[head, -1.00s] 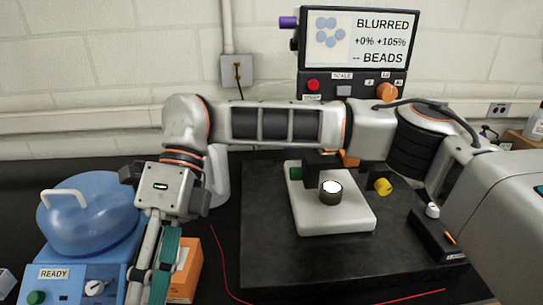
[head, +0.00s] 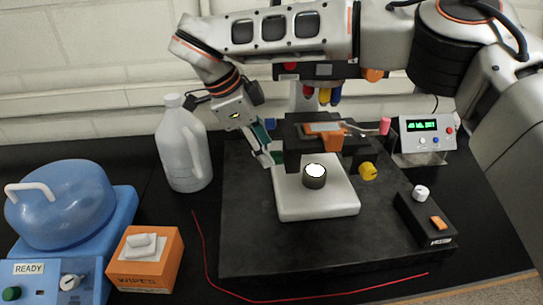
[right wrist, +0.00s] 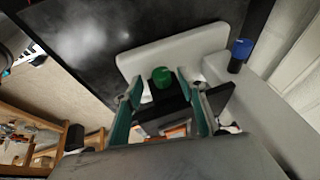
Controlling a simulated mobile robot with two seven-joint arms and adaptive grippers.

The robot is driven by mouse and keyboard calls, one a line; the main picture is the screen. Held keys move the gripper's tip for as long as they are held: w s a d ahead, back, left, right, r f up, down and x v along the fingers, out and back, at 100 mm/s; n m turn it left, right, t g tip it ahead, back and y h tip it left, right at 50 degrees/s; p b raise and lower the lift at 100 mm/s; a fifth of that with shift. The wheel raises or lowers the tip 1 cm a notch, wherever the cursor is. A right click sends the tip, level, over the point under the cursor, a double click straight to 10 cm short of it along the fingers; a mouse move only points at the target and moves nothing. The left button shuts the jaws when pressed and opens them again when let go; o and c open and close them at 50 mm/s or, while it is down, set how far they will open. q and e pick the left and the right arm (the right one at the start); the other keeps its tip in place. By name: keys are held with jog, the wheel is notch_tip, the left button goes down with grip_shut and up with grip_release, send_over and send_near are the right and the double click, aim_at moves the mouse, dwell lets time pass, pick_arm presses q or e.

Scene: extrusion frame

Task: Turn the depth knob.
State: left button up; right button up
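A white-based microscope (head: 318,205) with a black stage (head: 303,158) stands on a dark slab. A green knob (right wrist: 162,77) on its side shows in the right wrist view; in the head view my gripper hides it. A yellow knob (head: 368,171) is on the opposite side. A blue knob (right wrist: 241,50) sits farther along. I cannot tell from a label which is the depth knob. My right gripper (head: 268,152) is at the microscope's left side. In the right wrist view its teal fingers are apart, with the green knob between their tips; contact is unclear. My left gripper is out of view.
A white jug (head: 184,150) stands left of my right gripper. An orange wipes box (head: 147,262) and a blue centrifuge (head: 62,205) are at the left. A small black control box (head: 425,220) and a display unit (head: 428,137) are at the right. A red cord crosses in front.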

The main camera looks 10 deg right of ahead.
aim_at(276, 158)
jog(key=x, duration=0.3)
jog(key=shift+a, duration=0.1)
jog(key=shift+c, duration=1.2)
jog(key=c, duration=0.9)
jog(key=shift+o, duration=0.2)
jog(key=shift+s+f+m+t+b, duration=0.15)
jog(key=shift+m+t+b, duration=0.25)
jog(key=shift+t+b, duration=1.65)
jog(key=shift+s+f+m+t+b, duration=0.1)
jog(key=shift+s+m+t+b, duration=0.25)
jog(key=shift+t+b, duration=1.65)
jog(key=o, duration=1.1)
jog(key=shift+w+g+b, duration=0.1)
jog(key=shift+g+b, duration=0.65)
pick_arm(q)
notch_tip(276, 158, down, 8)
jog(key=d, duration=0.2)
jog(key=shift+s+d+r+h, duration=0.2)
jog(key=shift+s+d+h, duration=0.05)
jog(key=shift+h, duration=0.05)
